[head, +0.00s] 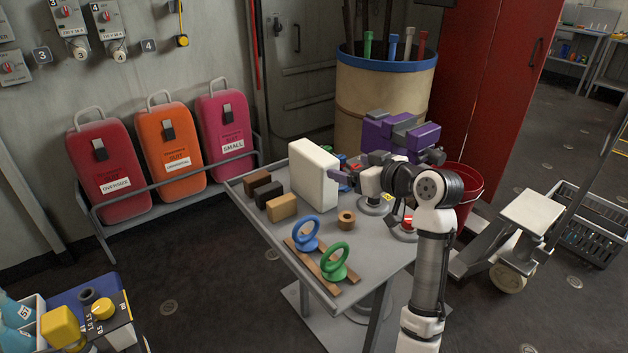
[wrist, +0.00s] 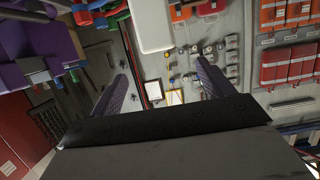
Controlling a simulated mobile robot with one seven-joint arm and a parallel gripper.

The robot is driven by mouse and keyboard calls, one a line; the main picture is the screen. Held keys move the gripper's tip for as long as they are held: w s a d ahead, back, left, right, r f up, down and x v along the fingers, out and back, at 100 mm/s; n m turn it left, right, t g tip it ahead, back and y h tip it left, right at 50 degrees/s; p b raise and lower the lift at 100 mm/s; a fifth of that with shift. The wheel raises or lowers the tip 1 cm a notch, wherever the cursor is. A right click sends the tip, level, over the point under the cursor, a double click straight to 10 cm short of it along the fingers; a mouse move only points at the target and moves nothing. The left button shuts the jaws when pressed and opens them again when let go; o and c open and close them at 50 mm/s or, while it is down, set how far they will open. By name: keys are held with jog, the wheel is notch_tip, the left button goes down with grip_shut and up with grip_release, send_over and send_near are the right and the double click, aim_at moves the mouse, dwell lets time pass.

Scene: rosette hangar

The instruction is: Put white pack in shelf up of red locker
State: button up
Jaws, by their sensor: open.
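The white pack (head: 313,174) stands upright on the grey table (head: 375,258), toward its back edge. The red locker (head: 485,85) stands at the back right in the head view. Its shelves are not visible.
On the table are brown and tan blocks (head: 282,207), a blue ring handle (head: 306,233), a green ring handle (head: 335,262) and a tape roll (head: 347,220). A tan barrel (head: 382,100), a purple device (head: 395,132) and a red bucket (head: 465,190) stand near my arm.

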aim_at(319, 155)
jog(key=p+x, duration=0.2)
jog(key=x, duration=0.6)
jog(key=shift+w+a, duration=0.1)
jog(key=shift+w, duration=0.15)
jog(key=p+x, duration=0.2)
jog(key=x, duration=0.3)
jog(key=shift+p, duration=0.4)
jog(key=shift+w+f, duration=0.15)
jog(key=c, duration=1.6)
